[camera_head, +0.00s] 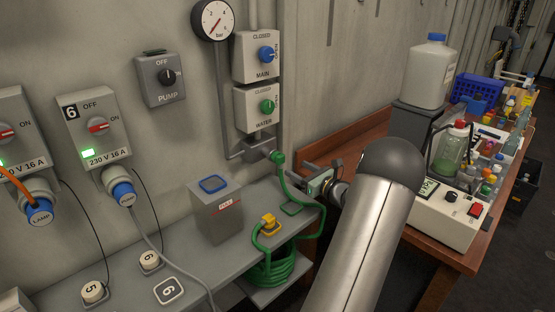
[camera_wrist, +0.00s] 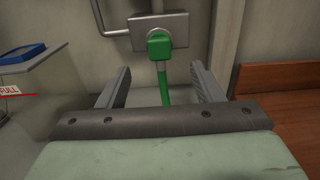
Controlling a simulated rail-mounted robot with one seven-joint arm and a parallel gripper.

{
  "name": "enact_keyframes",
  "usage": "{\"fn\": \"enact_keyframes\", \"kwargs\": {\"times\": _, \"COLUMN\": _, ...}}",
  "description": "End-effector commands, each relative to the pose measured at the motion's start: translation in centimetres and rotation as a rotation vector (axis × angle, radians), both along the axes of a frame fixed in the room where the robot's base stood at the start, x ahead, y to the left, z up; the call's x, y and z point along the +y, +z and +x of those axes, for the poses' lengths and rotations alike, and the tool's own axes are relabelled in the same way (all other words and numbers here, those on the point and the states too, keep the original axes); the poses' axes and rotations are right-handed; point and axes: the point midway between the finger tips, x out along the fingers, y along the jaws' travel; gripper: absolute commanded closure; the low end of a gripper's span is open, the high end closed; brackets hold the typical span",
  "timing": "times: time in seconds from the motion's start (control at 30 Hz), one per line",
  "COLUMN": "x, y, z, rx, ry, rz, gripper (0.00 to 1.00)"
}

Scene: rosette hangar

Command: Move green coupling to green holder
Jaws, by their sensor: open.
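The green coupling (camera_head: 277,157) sits on the wall outlet below the WATER switch box, with a green hose hanging from it. In the wrist view the green coupling (camera_wrist: 160,46) is upright on a grey wall plate, beyond and between my fingertips. My gripper (camera_head: 318,184) is right of the coupling and apart from it. In the wrist view my gripper (camera_wrist: 160,72) is open, with a finger on either side of the hose's line and nothing clasped.
A grey box with a blue top (camera_head: 215,208) stands to the left. A crowded wooden bench (camera_head: 345,143) is on the right.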

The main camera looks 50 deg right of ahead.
Motion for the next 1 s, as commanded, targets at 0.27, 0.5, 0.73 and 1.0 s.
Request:
{"fn": "enact_keyframes", "kwargs": {"times": 0.27, "x": -0.1, "y": 0.0, "z": 1.1, "rx": -0.001, "ry": 0.003, "rz": 0.000, "gripper": 0.40}}
{"fn": "enact_keyframes", "kwargs": {"times": 0.5, "x": -0.4, "y": 0.0, "z": 4.5, "rx": 0.000, "ry": 0.004, "rz": 0.001, "gripper": 0.40}}
{"fn": "enact_keyframes", "kwargs": {"times": 0.73, "x": -0.8, "y": -0.2, "z": 7.4, "rx": 0.001, "ry": 0.004, "rz": 0.000, "gripper": 0.40}}
{"fn": "enact_keyframes", "kwargs": {"times": 1.0, "x": -1.0, "y": 0.0, "z": 8.9, "rx": 0.000, "ry": 0.002, "rz": 0.001, "gripper": 0.40}}
